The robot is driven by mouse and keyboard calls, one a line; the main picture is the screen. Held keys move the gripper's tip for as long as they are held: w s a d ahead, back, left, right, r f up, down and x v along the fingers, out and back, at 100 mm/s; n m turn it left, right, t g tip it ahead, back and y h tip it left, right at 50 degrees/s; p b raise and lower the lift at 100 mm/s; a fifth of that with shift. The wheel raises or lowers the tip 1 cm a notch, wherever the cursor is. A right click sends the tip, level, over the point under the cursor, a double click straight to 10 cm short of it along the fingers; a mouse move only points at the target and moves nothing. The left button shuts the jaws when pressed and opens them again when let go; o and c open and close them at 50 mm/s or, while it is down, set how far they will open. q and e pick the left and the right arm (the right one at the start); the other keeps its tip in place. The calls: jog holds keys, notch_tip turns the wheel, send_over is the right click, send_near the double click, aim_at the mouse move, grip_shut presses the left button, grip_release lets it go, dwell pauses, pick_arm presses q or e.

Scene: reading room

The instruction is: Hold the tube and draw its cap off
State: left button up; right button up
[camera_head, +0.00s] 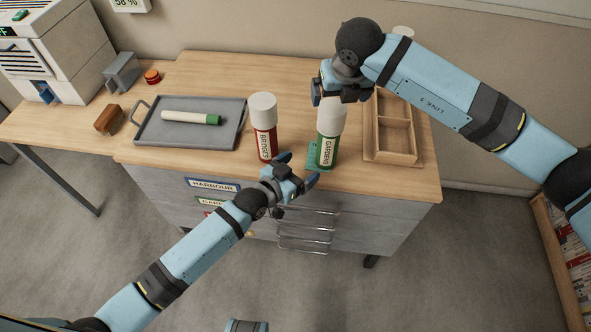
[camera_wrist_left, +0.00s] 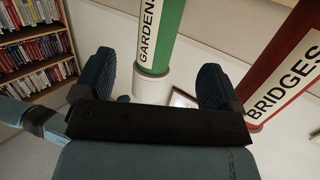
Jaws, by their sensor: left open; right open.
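The green tube (camera_head: 326,152), labelled GARDENS, stands upright near the table's front edge with its white cap (camera_head: 331,117) on. It also shows in the left wrist view (camera_wrist_left: 172,22), beyond the finger gap. My left gripper (camera_head: 299,171) is open, just in front of the tube's lower part and apparently not closed on it. My right gripper (camera_head: 341,94) is open above or around the top of the cap; its fingers hide the cap's top, so contact cannot be told.
A red tube (camera_head: 266,145), labelled BRIDGES, with a white cap stands to the left. A grey tray (camera_head: 180,136) holds a lying white tube with a green end (camera_head: 192,118). A wooden divided box (camera_head: 398,158) stands close on the right. Drawers (camera_head: 305,230) are below.

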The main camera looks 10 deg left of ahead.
aim_at(320, 153)
pick_arm(q)
jog(key=shift+x, duration=5.15)
jog(key=shift+c, duration=0.2)
jog(key=c, duration=1.1)
pick_arm(e)
jog(key=shift+x, duration=4.25)
jog(key=shift+r, duration=0.1)
jog(key=c, duration=1)
